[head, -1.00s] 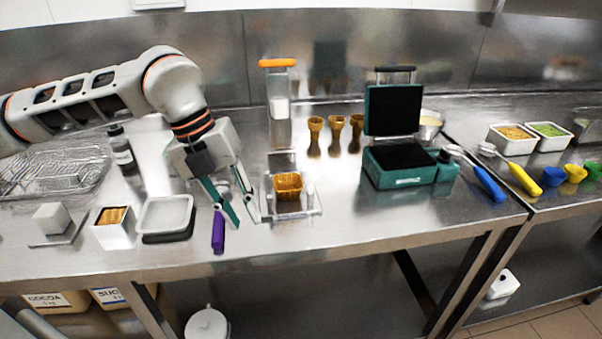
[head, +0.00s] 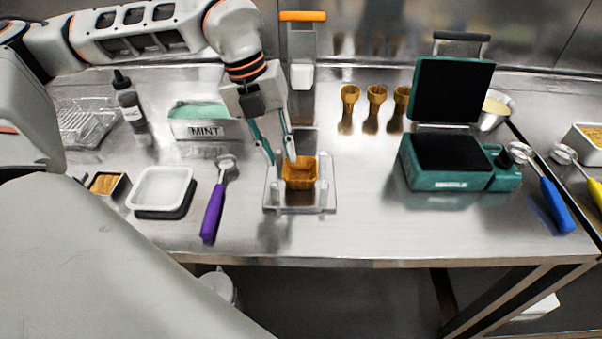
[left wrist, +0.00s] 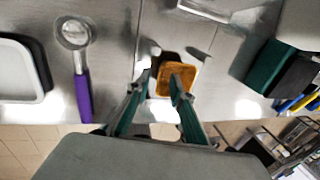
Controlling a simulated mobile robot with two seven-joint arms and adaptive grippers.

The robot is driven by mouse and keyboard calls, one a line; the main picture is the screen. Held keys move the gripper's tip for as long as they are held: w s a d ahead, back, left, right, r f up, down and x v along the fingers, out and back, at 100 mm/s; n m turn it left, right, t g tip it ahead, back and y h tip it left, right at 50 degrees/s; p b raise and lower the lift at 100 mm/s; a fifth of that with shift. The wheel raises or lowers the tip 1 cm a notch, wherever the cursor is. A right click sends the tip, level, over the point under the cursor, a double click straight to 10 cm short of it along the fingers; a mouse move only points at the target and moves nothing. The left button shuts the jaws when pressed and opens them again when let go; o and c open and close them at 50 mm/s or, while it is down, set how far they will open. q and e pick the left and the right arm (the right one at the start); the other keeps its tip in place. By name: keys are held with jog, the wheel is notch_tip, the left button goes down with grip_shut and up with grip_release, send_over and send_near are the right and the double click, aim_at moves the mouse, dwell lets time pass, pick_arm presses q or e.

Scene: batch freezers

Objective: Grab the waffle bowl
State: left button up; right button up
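The waffle bowl (head: 300,173) is a small golden-brown square cup. It sits upright in a clear holder (head: 300,209) with short posts, near the middle of the steel counter. In the left wrist view the bowl (left wrist: 176,76) shows just beyond and between my fingertips. My left gripper (head: 280,160) is open, with its teal fingers pointing down at the bowl's back left. In the left wrist view the gripper (left wrist: 160,80) has its fingers spread and nothing between the pads. I cannot tell whether a finger touches the bowl. My right gripper is not in view.
A purple-handled scoop (head: 213,208) and a white tray (head: 160,187) lie left of the holder. A mint tub (head: 205,130) stands behind them. Several waffle cones (head: 377,95) stand behind, and a teal waffle iron (head: 445,163) stands open at right. Counter between holder and iron is clear.

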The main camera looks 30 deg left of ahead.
aim_at(284, 165)
pick_arm(q)
jog(key=x, duration=0.4)
jog(key=shift+s, duration=0.1)
grip_shut()
